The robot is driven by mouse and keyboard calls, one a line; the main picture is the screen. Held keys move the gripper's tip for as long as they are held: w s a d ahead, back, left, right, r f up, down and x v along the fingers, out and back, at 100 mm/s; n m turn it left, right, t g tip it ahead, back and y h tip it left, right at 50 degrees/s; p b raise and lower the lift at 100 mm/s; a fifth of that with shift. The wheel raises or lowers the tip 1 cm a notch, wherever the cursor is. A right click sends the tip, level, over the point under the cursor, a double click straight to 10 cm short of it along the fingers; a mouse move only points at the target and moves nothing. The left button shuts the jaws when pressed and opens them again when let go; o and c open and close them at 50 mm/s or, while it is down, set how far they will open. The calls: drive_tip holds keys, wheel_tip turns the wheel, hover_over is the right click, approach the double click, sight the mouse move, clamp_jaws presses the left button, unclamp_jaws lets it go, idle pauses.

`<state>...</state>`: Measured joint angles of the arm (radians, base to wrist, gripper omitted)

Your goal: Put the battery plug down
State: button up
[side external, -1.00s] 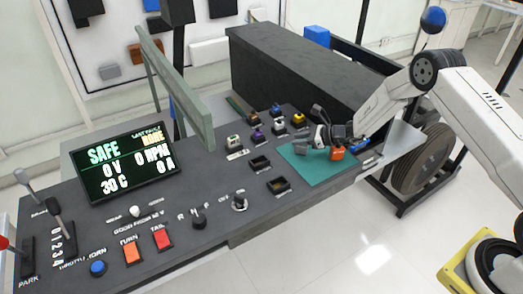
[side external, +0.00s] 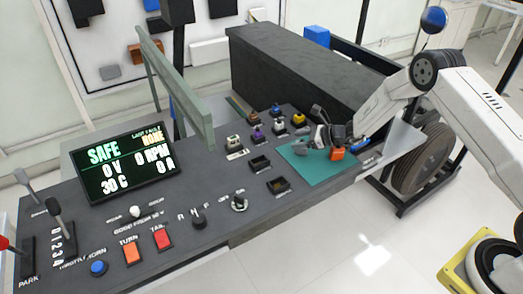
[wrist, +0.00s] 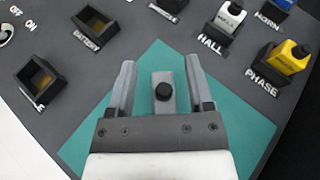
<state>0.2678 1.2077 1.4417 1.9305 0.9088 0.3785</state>
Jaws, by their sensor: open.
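A grey block with a round black top, apparently the battery plug (wrist: 162,95), shows between my fingers in the wrist view. It appears to stand on the teal mat (wrist: 245,130). My gripper (wrist: 160,72) is open, with teal gaps between each finger and the block, so neither finger visibly touches it. In the side view my gripper (side external: 319,138) is low over the mat (side external: 310,172). The plug is hard to make out there among the dark gripper parts. An orange block (side external: 337,154) shows at the gripper; I cannot tell what it belongs to.
Two empty dark sockets (wrist: 97,25) and (wrist: 42,85) lie left of the mat. The white HALL plug (wrist: 230,17) and yellow PHASE plug (wrist: 290,57) stand seated close beyond it. A big dark box (side external: 300,65) rises behind. The screen (side external: 125,160) stands left.

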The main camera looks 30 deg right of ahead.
drive_tip(key=v, duration=1.2)
drive_tip(key=shift+a, duration=0.1)
idle(0.4)
drive_tip(key=s+a+r+n+g, duration=0.4)
drive_tip(key=s+a+n+g, duration=0.3)
drive_tip(key=s+a+n, duration=0.25)
drive_tip(key=s+r+n+h, duration=0.3)
drive_tip(key=s+n+h, duration=0.1)
drive_tip(key=s+n, duration=0.3)
drive_tip(key=s+r+n+h, duration=0.3)
drive_tip(key=s+n, duration=0.4)
drive_tip(key=n, duration=0.3)
drive_tip(key=shift+g+h, duration=0.3)
drive_tip(key=shift+h, duration=0.4)
drive_tip(key=shift+a, duration=0.15)
